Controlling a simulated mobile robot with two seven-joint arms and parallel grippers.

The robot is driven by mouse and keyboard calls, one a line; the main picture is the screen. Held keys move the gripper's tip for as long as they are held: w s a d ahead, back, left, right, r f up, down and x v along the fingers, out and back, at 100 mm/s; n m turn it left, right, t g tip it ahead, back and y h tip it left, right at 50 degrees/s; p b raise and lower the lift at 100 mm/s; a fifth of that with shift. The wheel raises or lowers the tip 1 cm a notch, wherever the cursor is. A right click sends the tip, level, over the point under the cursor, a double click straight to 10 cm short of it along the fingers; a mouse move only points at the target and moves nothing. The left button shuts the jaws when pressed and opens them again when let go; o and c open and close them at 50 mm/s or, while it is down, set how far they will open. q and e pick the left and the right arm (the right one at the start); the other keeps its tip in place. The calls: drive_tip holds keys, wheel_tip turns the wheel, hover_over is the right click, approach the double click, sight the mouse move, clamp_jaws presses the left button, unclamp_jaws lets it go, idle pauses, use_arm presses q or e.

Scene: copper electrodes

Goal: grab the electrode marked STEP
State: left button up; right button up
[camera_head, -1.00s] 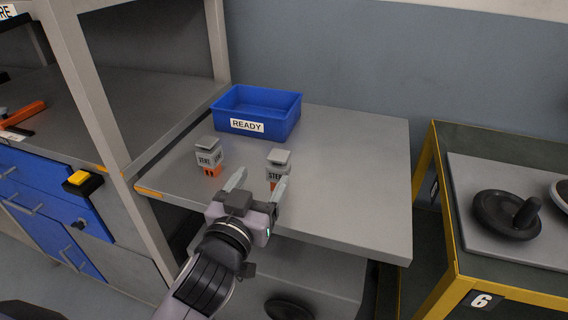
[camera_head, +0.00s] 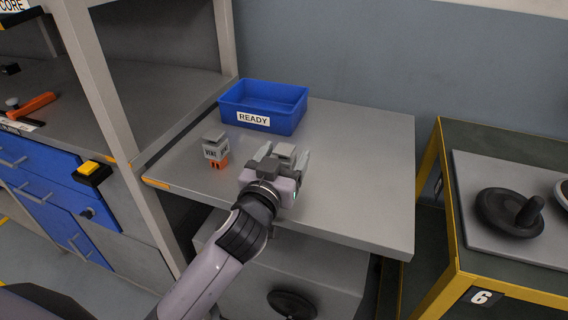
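The electrode marked STEP (camera_head: 286,150) stands on the grey table (camera_head: 362,170). Only its grey top shows; my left gripper hides its label and lower part. My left gripper (camera_head: 283,157) has its two fingers apart, one on each side of the electrode's top. I cannot tell whether the fingers touch it. A second electrode (camera_head: 215,151), grey with an orange base and a different label, stands upright to the left. My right gripper is not in view.
A blue bin marked READY (camera_head: 290,121) stands at the table's back left. A shelf post (camera_head: 120,125) rises at the table's left. A yellow-framed cart (camera_head: 446,235) with a black handwheel (camera_head: 508,212) is at the right. The table's right half is clear.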

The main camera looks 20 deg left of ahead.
use_arm(q)
drive_tip(key=c, duration=1)
drive_tip(key=shift+r, duration=0.1)
clamp_jaws()
drive_tip(key=shift+r, duration=0.1)
